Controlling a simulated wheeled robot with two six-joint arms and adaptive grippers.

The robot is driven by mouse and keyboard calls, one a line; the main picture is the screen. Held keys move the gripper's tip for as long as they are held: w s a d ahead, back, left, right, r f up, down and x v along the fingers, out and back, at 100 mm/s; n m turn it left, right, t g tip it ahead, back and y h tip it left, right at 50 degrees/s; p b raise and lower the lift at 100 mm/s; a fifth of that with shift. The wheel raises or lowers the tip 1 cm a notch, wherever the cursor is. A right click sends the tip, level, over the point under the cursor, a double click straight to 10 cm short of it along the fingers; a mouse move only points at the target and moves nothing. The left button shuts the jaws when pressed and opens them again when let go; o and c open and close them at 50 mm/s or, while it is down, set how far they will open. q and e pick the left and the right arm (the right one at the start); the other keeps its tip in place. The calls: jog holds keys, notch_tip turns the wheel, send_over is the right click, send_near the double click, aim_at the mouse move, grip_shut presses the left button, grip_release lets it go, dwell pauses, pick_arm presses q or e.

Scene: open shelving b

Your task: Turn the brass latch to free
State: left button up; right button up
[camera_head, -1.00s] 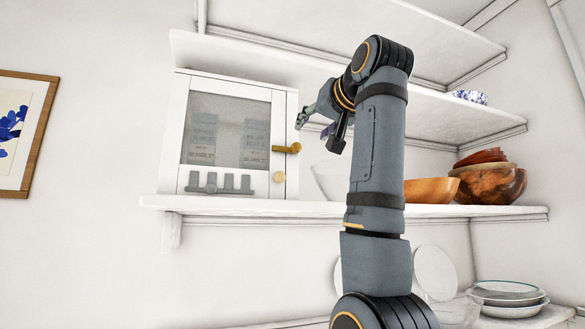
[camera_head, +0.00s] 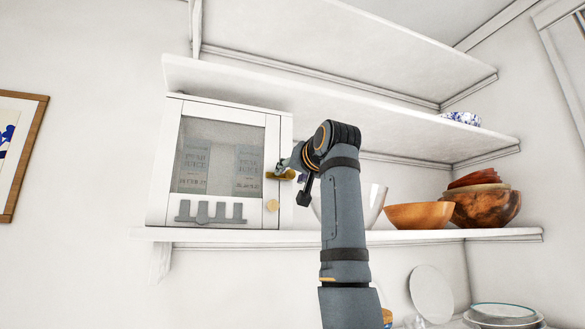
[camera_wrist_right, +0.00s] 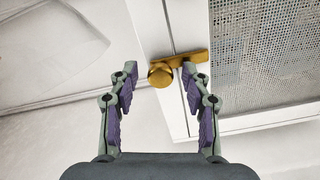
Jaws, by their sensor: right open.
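The brass latch (camera_head: 281,174) is on the right front edge of a white cabinet (camera_head: 158,190) with a mesh-like door panel. In the head view its bar lies roughly level, partly behind my right gripper (camera_head: 289,163). In the right wrist view the latch (camera_wrist_right: 178,68) shows a round knob and a bar reaching right over the door frame. My right gripper (camera_wrist_right: 158,88) is open there, its purple-padded fingers on either side of the knob. No contact can be made out. My left gripper is not in view.
The cabinet stands on a white shelf (camera_head: 400,237), with another shelf (camera_head: 380,114) close above. A pale bowl (camera_head: 375,205), an orange bowl (camera_head: 420,215) and stacked wooden bowls (camera_head: 487,206) stand to the right. A grey hook rack (camera_head: 210,219) is at the door's bottom.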

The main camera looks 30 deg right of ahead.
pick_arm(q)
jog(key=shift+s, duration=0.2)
pick_arm(e)
jog(key=shift+s, duration=0.15)
jog(key=shift+a, duration=0.1)
jog(key=shift+c, duration=0.8)
grip_shut()
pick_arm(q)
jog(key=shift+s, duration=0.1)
